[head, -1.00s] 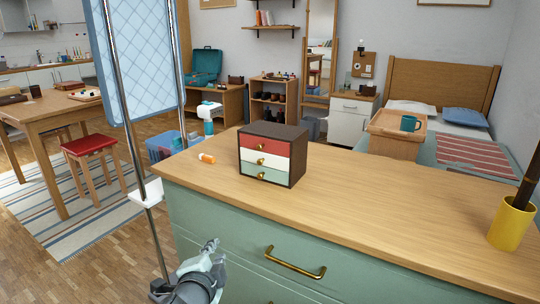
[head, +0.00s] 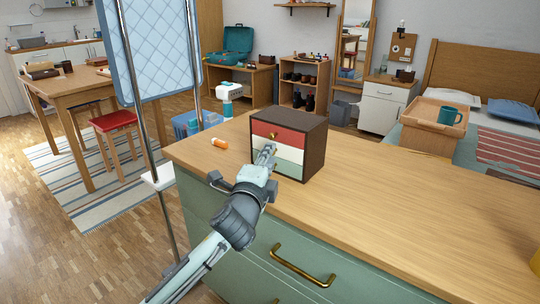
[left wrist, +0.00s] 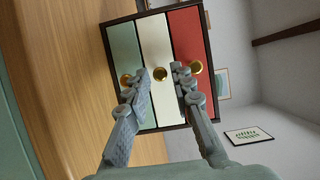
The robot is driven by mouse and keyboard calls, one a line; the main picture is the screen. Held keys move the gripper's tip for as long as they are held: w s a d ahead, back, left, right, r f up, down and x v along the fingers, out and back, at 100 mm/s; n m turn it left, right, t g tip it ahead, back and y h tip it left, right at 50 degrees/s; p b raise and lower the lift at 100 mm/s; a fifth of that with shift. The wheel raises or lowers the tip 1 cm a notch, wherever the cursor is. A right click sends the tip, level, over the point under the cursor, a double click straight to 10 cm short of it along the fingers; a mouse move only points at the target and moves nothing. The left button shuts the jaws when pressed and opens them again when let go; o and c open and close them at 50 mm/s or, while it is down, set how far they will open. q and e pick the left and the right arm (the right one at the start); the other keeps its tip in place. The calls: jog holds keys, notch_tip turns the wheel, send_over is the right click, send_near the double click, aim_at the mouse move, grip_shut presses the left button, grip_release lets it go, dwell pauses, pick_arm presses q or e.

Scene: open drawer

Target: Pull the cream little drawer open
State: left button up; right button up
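A small dark brown chest (head: 317,150) stands on the green dresser's wooden top, with a red drawer on top, the cream drawer (head: 291,153) in the middle and a pale green one below. The cream front looks flush with the others. In the left wrist view, the cream drawer (left wrist: 156,47) and its brass knob (left wrist: 161,72) are centred. My left gripper (head: 268,148) is at the chest's front, covering the cream knob in the head view. Its fingers (left wrist: 161,74) are open, one on each side of the knob; contact is not visible. My right gripper is out of view.
An orange-and-white small bottle (head: 220,143) lies left of the chest on the wooden top (head: 400,200). A brass dresser handle (head: 300,266) sits below, and a metal stand (head: 150,150) rises at left.

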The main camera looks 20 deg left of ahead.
pick_arm(q)
jog(key=shift+w, duration=0.5)
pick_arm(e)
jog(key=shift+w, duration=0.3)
pick_arm(q)
jog(key=shift+c, duration=0.4)
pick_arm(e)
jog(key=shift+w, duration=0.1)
pick_arm(q)
grip_shut()
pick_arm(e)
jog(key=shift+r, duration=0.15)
